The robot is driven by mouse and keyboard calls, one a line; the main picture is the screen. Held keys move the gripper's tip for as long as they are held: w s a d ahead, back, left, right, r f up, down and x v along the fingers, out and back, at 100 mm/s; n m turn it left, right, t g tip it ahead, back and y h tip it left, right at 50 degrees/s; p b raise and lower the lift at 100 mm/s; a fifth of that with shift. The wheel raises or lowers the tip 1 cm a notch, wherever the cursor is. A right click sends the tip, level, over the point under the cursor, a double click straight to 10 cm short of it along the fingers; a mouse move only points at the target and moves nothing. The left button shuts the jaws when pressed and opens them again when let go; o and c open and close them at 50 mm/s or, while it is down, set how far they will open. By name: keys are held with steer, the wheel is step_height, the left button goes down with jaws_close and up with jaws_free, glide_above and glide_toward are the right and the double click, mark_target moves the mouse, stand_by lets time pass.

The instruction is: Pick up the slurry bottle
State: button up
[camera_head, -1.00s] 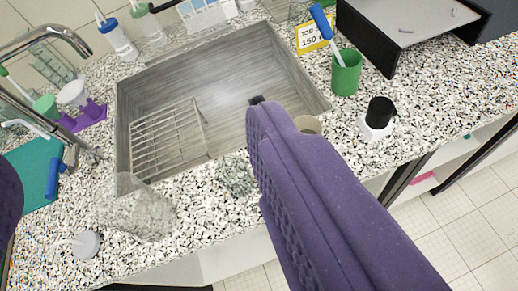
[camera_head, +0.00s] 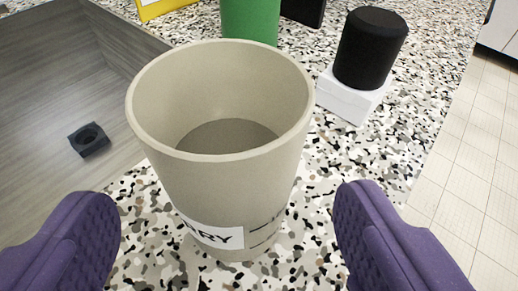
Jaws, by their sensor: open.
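The slurry bottle (camera_head: 225,185) is a beige, open-topped, cup-like vessel with a white label ending in "RY". It stands upright on the speckled counter, in the middle of the view, and grey-brown contents show inside it. My gripper (camera_head: 228,235) is open, with one purple finger at the lower left and the other at the lower right. The bottle stands ahead of and between the fingers, with a gap on each side. The fingers do not appear to touch it.
A black-topped item on a white block (camera_head: 350,98) stands close behind the bottle at right. A green cup (camera_head: 250,22) is just behind it. The grey sink (camera_head: 45,120) with its drain lies at left. The counter's edge and tiled floor (camera_head: 470,170) are at right.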

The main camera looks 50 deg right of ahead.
mark_target(231, 220)
steer(key=b+x, duration=0.2)
steer(key=x, duration=0.2)
steer(key=shift+w+d+f, duration=0.1)
steer(key=shift+d+f, duration=0.1)
steer(key=shift+d, duration=0.05)
steer(key=shift+w+d, duration=0.25)
steer(key=shift+w, duration=0.1)
steer(key=c, duration=1.1)
steer(key=shift+r, duration=0.15)
steer(key=shift+c, duration=0.2)
